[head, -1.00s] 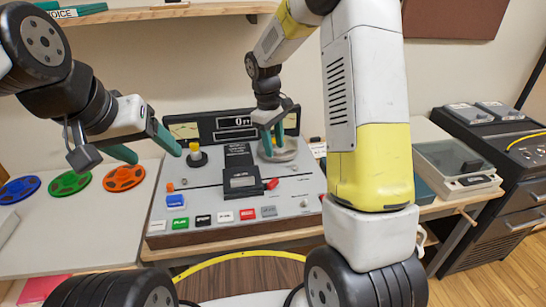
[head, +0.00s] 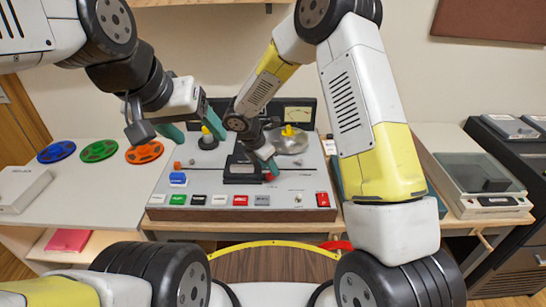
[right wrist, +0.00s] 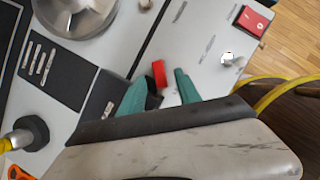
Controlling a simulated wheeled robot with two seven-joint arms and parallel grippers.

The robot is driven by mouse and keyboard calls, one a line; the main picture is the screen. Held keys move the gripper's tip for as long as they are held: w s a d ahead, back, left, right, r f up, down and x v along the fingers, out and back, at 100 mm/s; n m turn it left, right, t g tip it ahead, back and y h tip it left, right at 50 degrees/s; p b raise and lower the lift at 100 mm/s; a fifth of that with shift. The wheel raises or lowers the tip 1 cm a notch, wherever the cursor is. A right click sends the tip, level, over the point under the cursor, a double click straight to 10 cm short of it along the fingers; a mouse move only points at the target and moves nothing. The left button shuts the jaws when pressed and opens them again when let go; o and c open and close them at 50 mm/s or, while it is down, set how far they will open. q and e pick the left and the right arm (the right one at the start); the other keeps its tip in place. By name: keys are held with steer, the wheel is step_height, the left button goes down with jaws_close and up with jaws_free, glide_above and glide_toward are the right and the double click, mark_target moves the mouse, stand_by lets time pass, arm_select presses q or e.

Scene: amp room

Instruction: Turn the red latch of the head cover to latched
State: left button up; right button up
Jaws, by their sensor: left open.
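The tape deck's head cover (head: 242,172) is a dark box in the middle of the grey panel; its red latch (head: 270,177) sits at its right side. In the right wrist view, the red latch (right wrist: 159,73) stands between the two teal fingertips of my right gripper (right wrist: 161,80). The fingers are apart, with a gap visible on the latch's right; contact on its left is unclear. In the head view my right gripper (head: 266,160) is over the cover's right side and partly hides it. My left gripper (head: 193,131) is open and empty, above the deck's left rear.
A silver reel hub with a yellow knob (head: 289,140) is behind the right gripper. Coloured buttons (head: 240,201) line the deck's front, with a red switch (head: 322,199) at right. Coloured reels (head: 99,150) lie on the left counter. A turntable (head: 478,180) is at right.

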steer(key=shift+x, duration=1.4)
jaws_close()
steer(key=shift+a, duration=0.1)
steer(key=m, duration=0.1)
steer(key=m+g, duration=0.1)
steer(key=m, duration=0.1)
steer(key=shift+w+a+m+h, duration=0.15)
steer(key=shift+w+m+h, duration=0.15)
steer(key=shift+m, duration=0.1)
steer(key=shift+w+m+g, duration=0.15)
steer(key=shift+m+g, duration=0.35)
steer(key=shift+m, duration=0.5)
steer(key=shift+w+m+g, duration=0.15)
steer(key=shift+m+g, duration=0.35)
steer(key=shift+m, duration=0.5)
